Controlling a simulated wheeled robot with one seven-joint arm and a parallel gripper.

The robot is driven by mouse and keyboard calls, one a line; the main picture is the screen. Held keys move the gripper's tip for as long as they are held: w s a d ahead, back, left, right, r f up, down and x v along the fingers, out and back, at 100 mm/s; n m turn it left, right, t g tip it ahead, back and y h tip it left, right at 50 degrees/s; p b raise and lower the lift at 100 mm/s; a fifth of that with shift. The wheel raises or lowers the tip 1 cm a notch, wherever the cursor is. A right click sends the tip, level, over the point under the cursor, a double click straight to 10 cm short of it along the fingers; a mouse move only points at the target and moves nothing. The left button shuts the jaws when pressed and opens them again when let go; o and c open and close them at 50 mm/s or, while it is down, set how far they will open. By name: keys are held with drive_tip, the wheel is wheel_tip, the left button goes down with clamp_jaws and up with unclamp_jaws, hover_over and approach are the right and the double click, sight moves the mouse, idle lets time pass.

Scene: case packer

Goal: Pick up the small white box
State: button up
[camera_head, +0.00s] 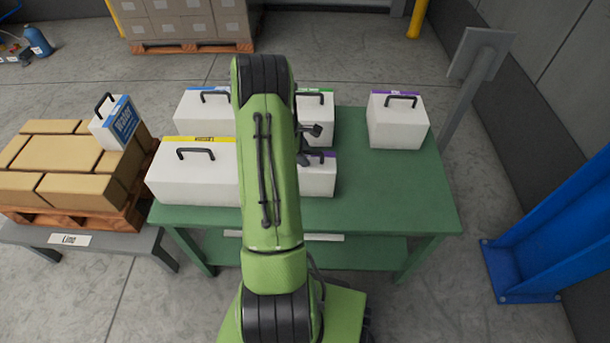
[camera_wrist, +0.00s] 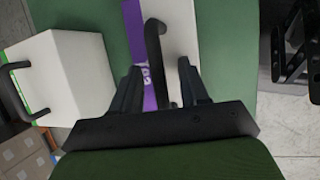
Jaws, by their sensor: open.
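A small white box (camera_head: 318,178) with a purple strip and dark handle stands on the green table, partly hidden behind my arm. In the wrist view a white box (camera_wrist: 181,22) with a purple strip lies under my gripper (camera_wrist: 160,70). Its dark bar handle runs between my two open fingers; I cannot tell whether they touch it. In the head view my gripper is mostly hidden by my arm, with dark parts (camera_head: 311,131) showing above the small box.
A green-striped box (camera_head: 321,123) stands behind, a purple-striped box (camera_head: 397,125) at back right, a blue-striped box (camera_head: 203,117) and a larger yellow-striped box (camera_head: 190,182) at left. The right part of the table (camera_head: 400,190) is clear. A loaded pallet (camera_head: 62,165) stands left.

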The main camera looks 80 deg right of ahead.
drive_tip(key=shift+r, duration=0.1)
clamp_jaws()
idle(1.2)
